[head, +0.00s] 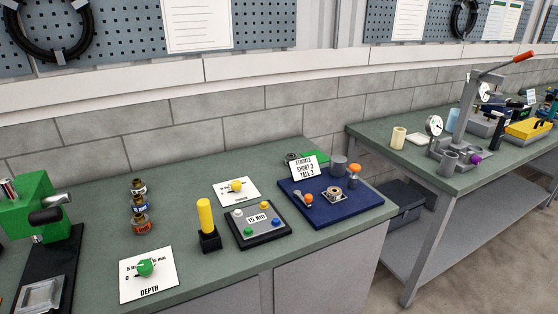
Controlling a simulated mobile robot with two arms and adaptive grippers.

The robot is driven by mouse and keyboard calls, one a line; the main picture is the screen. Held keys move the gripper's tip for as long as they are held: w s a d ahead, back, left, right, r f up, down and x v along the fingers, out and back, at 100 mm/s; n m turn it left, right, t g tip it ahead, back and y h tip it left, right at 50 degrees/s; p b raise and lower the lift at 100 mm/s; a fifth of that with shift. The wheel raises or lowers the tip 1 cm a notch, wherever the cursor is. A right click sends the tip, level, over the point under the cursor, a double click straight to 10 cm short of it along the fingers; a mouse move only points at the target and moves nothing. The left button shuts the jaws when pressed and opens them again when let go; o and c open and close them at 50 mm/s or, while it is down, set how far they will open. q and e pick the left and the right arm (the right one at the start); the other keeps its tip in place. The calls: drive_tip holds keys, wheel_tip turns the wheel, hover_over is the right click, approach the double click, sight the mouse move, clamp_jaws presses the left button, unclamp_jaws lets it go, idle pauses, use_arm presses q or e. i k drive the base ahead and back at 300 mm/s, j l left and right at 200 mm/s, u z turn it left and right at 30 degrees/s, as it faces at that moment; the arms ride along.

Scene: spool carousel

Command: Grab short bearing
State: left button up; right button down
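The blue tray (365,207) lies near the right end of the near bench. On it a short, ring-like metal part (333,193) sits on a small square plate; it looks like a bearing, but I cannot tell for certain that it is the short one. A taller grey cylinder (339,165) stands behind it. A sign (304,168) on the tray reads "STROKES SHORT 2 TALL 3". Neither of my grippers is in view.
Left of the tray are a grey button panel (268,225), a yellow cylinder on a black base (206,220), and a green machine (35,220). A lever press (467,125) and cream cylinder (398,137) stand on the second bench. A gap separates the benches.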

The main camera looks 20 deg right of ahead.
sight(334, 194)
drive_tip(key=z, duration=1.15)
